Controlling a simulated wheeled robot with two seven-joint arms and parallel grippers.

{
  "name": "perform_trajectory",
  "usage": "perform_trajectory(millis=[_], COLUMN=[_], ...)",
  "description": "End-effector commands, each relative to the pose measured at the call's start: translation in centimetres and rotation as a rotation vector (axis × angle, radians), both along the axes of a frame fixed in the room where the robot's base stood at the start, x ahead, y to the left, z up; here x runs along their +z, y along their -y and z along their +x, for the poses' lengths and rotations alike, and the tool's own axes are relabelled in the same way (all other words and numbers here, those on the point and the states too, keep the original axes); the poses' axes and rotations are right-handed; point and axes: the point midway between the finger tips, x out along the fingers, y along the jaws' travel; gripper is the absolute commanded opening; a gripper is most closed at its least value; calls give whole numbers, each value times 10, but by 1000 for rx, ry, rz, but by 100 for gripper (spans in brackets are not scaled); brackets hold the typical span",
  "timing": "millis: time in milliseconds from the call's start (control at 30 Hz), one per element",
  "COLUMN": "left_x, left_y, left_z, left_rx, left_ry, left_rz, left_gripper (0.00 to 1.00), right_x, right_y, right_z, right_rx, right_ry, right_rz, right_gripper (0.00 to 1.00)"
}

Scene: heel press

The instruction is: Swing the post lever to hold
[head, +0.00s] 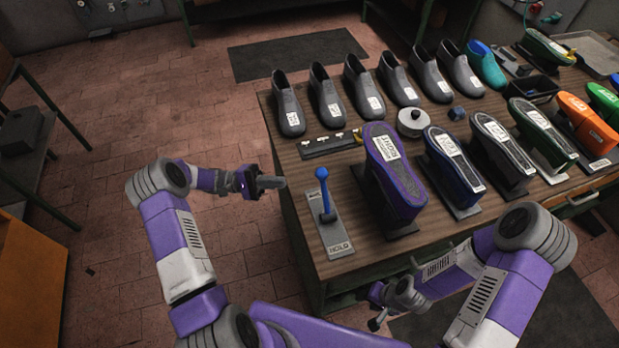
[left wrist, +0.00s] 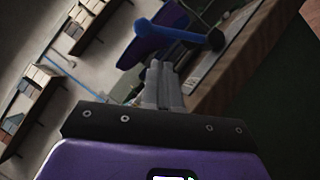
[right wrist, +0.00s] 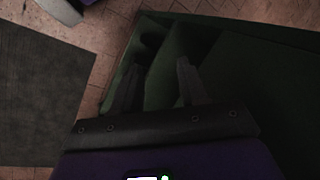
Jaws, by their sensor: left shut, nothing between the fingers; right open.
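The post lever (head: 323,187) has a blue handle with a round knob and stands up from a grey plate (head: 336,232) at the table's near left corner. The plate's near end reads HOLD; the marking at the far end is too small to read. The handle leans toward the far end, away from HOLD. My left gripper (head: 280,183) is shut and empty, off the table's left edge, left of the lever and apart from it. The left wrist view shows the blue handle (left wrist: 180,33) beyond the closed fingertips (left wrist: 160,68). My right gripper (head: 375,318) is open, low by the table's front (right wrist: 155,75).
A purple shoe form (head: 395,180) on a stand is just right of the lever plate. More forms stand along the front. Grey shoes (head: 328,98) line the back. A black strip (head: 327,145) lies behind the lever. Open floor is left of the table.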

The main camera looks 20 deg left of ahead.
Motion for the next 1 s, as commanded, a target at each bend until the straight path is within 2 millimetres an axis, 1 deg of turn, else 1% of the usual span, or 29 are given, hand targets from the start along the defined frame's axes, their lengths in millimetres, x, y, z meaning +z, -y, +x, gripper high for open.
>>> perform_trajectory(millis=[167,267,400,600,700,800,1000], left_x=[5,10,17,25,27,28,28], left_y=[13,29,55,84,92,96,96], left_z=[1,2,3,6,6,7,7], left_rx=[-4,-4,-6,-4,-2,-1,-1], left_ry=[-1,-1,0,0,0,-1,-1], left_rz=[0,-1,0,1,0,2,1], left_gripper=[0,0,0,0,0,0,0], right_x=[2,4,7,10,10,10,10], right_y=[0,0,0,0,0,0,0], right_z=[0,0,1,1,1,1,1], right_rx=[0,0,0,0,-1,0,0], right_ry=[1,1,1,1,2,1,1], right_rz=[0,0,0,0,0,0,0], right_gripper=[43,43,43,43,43,43,43])
